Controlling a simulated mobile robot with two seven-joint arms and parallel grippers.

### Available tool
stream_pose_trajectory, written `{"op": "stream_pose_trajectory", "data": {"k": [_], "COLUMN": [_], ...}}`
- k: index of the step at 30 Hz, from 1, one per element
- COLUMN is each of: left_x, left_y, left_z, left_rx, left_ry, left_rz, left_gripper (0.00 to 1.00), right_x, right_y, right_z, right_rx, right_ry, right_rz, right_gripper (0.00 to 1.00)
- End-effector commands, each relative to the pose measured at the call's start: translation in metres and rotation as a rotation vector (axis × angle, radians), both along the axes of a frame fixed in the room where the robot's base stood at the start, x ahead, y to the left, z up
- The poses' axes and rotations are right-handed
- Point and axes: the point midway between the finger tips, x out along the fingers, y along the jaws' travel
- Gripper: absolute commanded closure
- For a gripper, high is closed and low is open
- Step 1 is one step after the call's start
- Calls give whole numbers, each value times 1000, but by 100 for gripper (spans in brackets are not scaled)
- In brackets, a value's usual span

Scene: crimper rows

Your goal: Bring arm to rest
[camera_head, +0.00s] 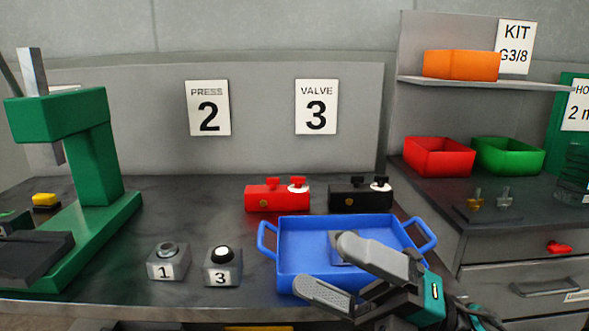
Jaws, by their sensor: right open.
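My right gripper (338,270) comes in from the lower right. Its grey fingers are spread apart over the front of the blue tray (300,238), and nothing shows between them. A grey piece (343,250) in the tray is partly hidden behind the upper finger, so its shape is unclear. The gripper covers the tray's front right part. My left gripper is not in view.
A green press (90,150) stands at the left. Button boxes marked 1 (167,264) and 3 (222,268) sit left of the tray. A red valve block (277,198) and a black one (358,197) stand behind it. Red (438,157) and green (508,156) bins are at right.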

Motion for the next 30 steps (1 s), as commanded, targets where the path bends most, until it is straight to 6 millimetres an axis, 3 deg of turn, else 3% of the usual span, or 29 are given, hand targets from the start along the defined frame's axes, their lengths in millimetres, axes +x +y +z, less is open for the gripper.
{"op": "stream_pose_trajectory", "data": {"k": [2,5,8,12,15,18,21,24,30], "left_x": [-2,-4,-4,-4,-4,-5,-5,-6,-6], "left_y": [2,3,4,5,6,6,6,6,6], "left_z": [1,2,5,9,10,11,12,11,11], "left_rx": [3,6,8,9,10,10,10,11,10], "left_ry": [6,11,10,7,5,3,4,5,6], "left_rz": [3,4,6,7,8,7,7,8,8], "left_gripper": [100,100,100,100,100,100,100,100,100], "right_x": [25,51,60,37,4,-28,-53,-66,-67], "right_y": [-18,-46,-76,-107,-120,-126,-129,-130,-130], "right_z": [-20,-67,-136,-235,-293,-334,-359,-370,-372], "right_rx": [159,334,486,645,724,778,810,827,829], "right_ry": [285,642,1004,1442,1695,1884,2005,2065,2072], "right_rz": [-108,-254,-403,-586,-695,-774,-827,-851,-854], "right_gripper": [0,0,0,0,0,0,0,0,0]}}
